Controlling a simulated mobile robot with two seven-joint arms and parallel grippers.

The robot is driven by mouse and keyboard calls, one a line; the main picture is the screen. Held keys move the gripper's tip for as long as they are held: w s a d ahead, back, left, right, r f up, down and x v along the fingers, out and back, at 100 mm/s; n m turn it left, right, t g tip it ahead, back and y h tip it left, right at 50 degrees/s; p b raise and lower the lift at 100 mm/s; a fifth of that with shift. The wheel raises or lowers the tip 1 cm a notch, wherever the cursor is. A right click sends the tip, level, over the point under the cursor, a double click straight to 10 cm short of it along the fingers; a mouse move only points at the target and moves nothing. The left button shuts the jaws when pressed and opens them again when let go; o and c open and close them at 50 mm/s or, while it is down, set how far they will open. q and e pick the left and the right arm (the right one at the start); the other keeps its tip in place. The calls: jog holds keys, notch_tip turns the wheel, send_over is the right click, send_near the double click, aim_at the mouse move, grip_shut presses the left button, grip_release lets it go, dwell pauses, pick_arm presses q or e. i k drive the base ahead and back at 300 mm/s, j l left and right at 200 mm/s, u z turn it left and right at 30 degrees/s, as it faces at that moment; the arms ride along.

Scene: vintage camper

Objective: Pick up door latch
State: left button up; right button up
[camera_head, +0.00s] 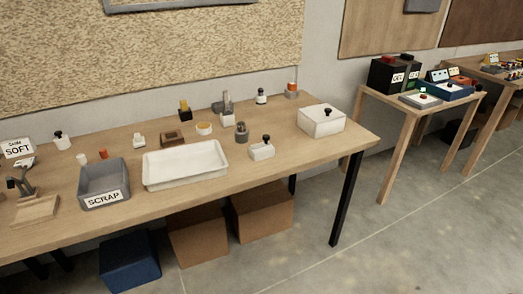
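No object here can be told surely as the door latch; the small parts on the long wooden table (300,142) are too small to tell. A grey upright part (226,104) stands near the back of the table. A dark grey part with a black knob (242,132) stands in front of it, right of the white tray (186,176). A brown block with a recess (172,138) and a yellow and black part (185,111) stand behind the tray. Neither of my grippers is in view.
A grey bin labelled SCRAP (103,182) stands left of the tray. A white box with a black knob (321,121) stands near the table's right end. Cardboard boxes (198,236) and a blue bin (129,262) are underneath. Floor (420,245) is clear at front right.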

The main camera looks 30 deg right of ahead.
aim_at(260, 154)
jog(key=i+l, duration=0.1)
jog(key=i, duration=0.45)
jog(key=i+z, duration=0.6)
jog(key=z, duration=0.25)
